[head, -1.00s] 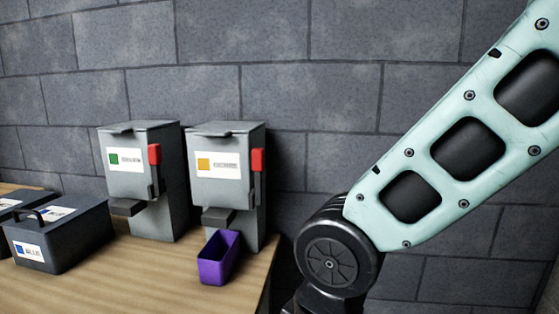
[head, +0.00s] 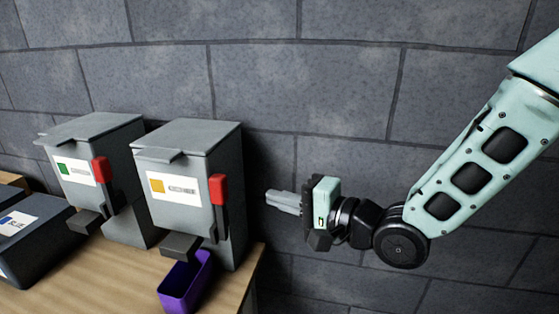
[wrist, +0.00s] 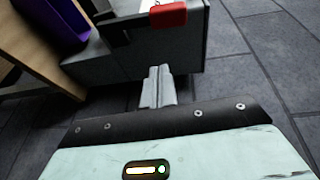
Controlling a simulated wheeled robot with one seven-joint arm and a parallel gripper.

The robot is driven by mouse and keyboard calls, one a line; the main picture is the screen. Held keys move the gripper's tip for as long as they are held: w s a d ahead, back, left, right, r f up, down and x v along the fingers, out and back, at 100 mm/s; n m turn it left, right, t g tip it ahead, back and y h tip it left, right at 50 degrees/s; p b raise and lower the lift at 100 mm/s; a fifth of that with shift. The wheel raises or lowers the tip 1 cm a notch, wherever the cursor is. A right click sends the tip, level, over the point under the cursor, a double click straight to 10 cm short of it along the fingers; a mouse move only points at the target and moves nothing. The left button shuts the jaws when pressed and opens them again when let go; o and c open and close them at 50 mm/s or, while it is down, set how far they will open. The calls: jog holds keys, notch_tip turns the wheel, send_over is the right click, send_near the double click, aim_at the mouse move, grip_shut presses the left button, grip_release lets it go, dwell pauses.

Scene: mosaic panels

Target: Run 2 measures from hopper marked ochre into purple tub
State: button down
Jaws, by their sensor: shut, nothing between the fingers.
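The ochre hopper (head: 187,180) is a grey box with an ochre square on its white label and a red-topped lever (head: 218,190) on its right side. The purple tub (head: 186,282) stands on the table under its dark spout (head: 181,246). My gripper (head: 272,198) is shut and empty, in the air to the right of the hopper, fingers pointing at its lever side and apart from it. In the wrist view the shut fingers (wrist: 158,88) are in front of the hopper's grey body, with the red lever top (wrist: 168,14) above and the purple tub (wrist: 50,22) at upper left. The tub's contents cannot be made out.
A second hopper with a green label (head: 95,175) stands close on the left. A dark lidded bin (head: 30,240) sits farther left on the wooden table (head: 110,285). The table's right edge is just past the ochre hopper; a grey block wall (head: 330,80) stands behind.

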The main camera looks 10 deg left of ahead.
aim_at(222, 208)
jog(key=shift+w+d+r+m+t+y, duration=0.4)
jog(key=shift+w+d+r+m, duration=0.1)
jog(key=shift+w+d+r, duration=0.15)
jog(key=shift+a, duration=0.1)
jog(key=p+x, duration=0.4)
jog(key=x, duration=0.6)
jog(key=s+p, duration=0.2)
jog(key=s, duration=0.2)
jog(key=shift+a, duration=0.15)
jog(key=shift+s+a+b, duration=0.1)
jog(key=shift+b, duration=0.2)
